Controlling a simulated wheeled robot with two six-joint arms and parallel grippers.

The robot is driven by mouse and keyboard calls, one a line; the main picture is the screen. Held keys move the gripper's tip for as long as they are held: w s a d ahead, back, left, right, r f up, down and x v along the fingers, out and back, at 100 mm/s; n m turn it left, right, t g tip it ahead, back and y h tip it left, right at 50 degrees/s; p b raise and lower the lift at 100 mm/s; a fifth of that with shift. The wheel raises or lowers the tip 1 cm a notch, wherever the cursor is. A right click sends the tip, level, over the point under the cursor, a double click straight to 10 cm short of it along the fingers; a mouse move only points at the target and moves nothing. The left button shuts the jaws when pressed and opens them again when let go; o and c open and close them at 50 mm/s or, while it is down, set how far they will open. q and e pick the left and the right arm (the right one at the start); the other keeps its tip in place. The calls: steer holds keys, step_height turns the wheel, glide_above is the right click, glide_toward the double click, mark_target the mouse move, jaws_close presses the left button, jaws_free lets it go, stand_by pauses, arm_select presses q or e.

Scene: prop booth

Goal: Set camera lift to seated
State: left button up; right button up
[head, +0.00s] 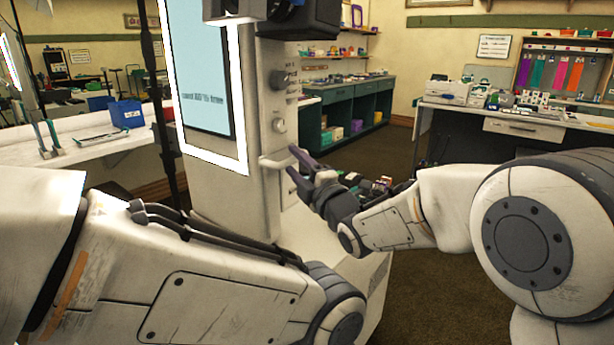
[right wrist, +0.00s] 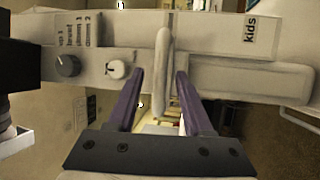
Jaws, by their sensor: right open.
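The camera lift seems to be the pale slider handle (right wrist: 162,62) on the booth's side panel; it also shows in the head view (head: 273,161). It stands across a long pale track (right wrist: 245,78), near the end by the knobs, with the label "kids" (right wrist: 250,28) by the other end. No "seated" label can be read. My right gripper (head: 293,161) is at the panel. In the right wrist view its purple fingers (right wrist: 160,74) are open, one on each side of the handle, with gaps visible. My left gripper is out of view; only its arm shows.
A dark knob (right wrist: 67,65) and a white knob (right wrist: 117,69) sit beside the handle on the same panel. The booth's lit screen (head: 205,70) faces left. A white table (head: 75,140) stands left, a cluttered desk (head: 520,122) right. Carpet (head: 430,290) lies open at right.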

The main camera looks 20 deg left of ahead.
steer(key=v, duration=0.8)
steer(key=shift+s+d+b, duration=0.25)
steer(key=shift+d+b, duration=0.05)
steer(key=shift+b, duration=0.15)
